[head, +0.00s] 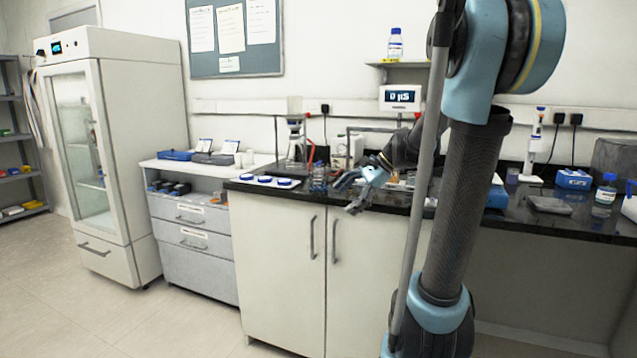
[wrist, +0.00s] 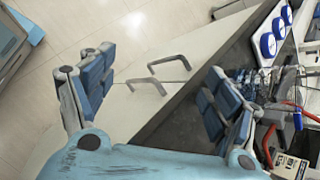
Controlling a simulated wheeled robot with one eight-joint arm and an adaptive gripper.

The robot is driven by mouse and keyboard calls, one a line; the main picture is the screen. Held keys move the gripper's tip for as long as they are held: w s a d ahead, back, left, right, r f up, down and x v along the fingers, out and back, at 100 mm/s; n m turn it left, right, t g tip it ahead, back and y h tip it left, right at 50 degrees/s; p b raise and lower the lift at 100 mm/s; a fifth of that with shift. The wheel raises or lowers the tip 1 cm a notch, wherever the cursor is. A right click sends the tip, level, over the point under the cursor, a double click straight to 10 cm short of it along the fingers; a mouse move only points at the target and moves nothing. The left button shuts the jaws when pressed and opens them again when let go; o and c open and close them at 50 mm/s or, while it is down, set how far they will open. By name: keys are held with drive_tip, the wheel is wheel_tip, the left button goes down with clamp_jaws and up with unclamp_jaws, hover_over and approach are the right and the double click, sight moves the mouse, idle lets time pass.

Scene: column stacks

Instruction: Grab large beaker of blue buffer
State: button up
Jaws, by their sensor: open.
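A clear glass vessel with blue in it (head: 318,178) stands on the black countertop near its front edge, just left of my gripper. It is small there, and I cannot tell for sure that it is the large beaker. My gripper (head: 348,194) is open and empty at the counter's front edge, its fingers pointing left. In the wrist view my gripper (wrist: 160,70) has its two blue-padded fingers wide apart, with floor and cabinet front between them. Clear glassware (wrist: 252,84) shows beyond the right finger, partly hidden by it.
Behind stand a clamp stand (head: 276,140) and glassware. Cabinet doors with handles (head: 333,240) are below. Right are a blue-capped bottle (head: 605,190) and a grey pad (head: 548,204). The floor in front is clear.

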sight(318, 178)
drive_tip(key=w+a+r+m+y, duration=0.1)
drive_tip(key=w+m, duration=0.1)
drive_tip(key=w, duration=0.3)
drive_tip(key=w+a+r+m+y, duration=0.1)
drive_tip(key=w+m+y, duration=0.1)
drive_tip(key=w, duration=0.4)
drive_tip(key=w+a+r+m+y, duration=0.1)
drive_tip(key=w+r+m+y, duration=0.1)
drive_tip(key=w, duration=0.3)
drive_tip(key=shift+w, duration=0.15)
drive_tip(key=shift+w+a+f+m, duration=0.15)
drive_tip(key=shift+a+m, duration=0.15)
drive_tip(key=shift+a, duration=0.2)
drive_tip(key=shift+x, duration=3.25)
drive_tip(key=c, duration=1.3)
